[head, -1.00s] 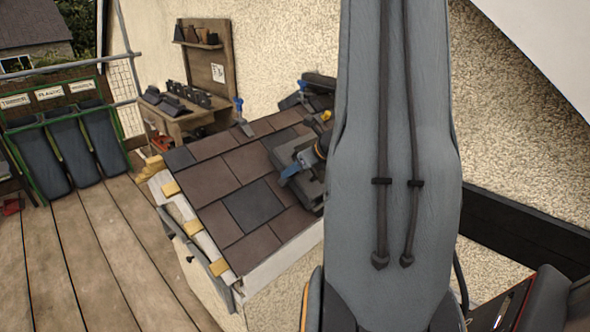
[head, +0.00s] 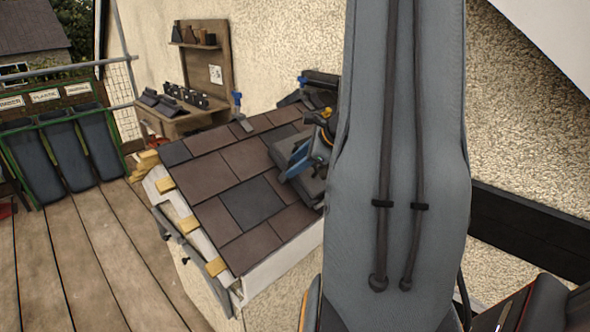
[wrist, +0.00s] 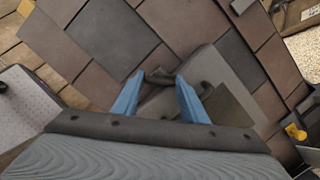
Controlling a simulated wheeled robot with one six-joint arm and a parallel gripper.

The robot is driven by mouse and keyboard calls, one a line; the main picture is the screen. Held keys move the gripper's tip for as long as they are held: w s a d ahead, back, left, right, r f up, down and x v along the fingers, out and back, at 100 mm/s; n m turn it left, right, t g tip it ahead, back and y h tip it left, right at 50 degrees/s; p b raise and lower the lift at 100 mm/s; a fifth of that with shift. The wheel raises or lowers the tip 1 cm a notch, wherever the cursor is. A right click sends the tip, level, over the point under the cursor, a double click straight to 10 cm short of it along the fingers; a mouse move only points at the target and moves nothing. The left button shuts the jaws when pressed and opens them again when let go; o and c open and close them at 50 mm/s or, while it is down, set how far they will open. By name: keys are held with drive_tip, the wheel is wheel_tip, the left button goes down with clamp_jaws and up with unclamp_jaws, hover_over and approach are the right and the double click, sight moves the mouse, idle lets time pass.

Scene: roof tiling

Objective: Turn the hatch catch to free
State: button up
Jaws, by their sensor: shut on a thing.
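The hatch is a grey raised panel set among the roof tiles; it shows in the head view (head: 311,188) and in the wrist view (wrist: 230,80). My gripper (wrist: 160,77) has its two blue fingers on either side of the small dark catch (wrist: 163,76) and is shut on it, at the hatch's edge. In the head view my gripper (head: 297,160) is over the hatch, partly behind my arm. The catch itself cannot be made out there, and the hatch's right part is hidden.
Brown and dark tiles (head: 225,180) cover the sloping roof, with yellow blocks (head: 190,224) along its left edge. A wooden bench (head: 180,122) stands by the wall behind. Bins (head: 65,150) stand far left. The plank floor (head: 90,255) is open.

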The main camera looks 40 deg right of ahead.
drive_tip(key=n+b, duration=0.1)
drive_tip(key=n, duration=0.2)
drive_tip(key=n+b, duration=0.2)
drive_tip(key=shift+w+n+g+y, duration=0.15)
drive_tip(key=shift+n+g+y, duration=0.25)
drive_tip(key=n+g+b, duration=0.1)
drive_tip(key=n, duration=0.3)
drive_tip(key=shift+n+b, duration=0.4)
drive_tip(key=shift+r, duration=0.1)
drive_tip(key=o, duration=1)
drive_tip(key=shift+o, duration=0.2)
drive_tip(key=v, duration=0.7)
drive_tip(key=shift+s+r+b, duration=0.2)
drive_tip(key=shift+r+b, duration=0.1)
drive_tip(key=shift+b, duration=0.1)
drive_tip(key=shift+d, duration=0.1)
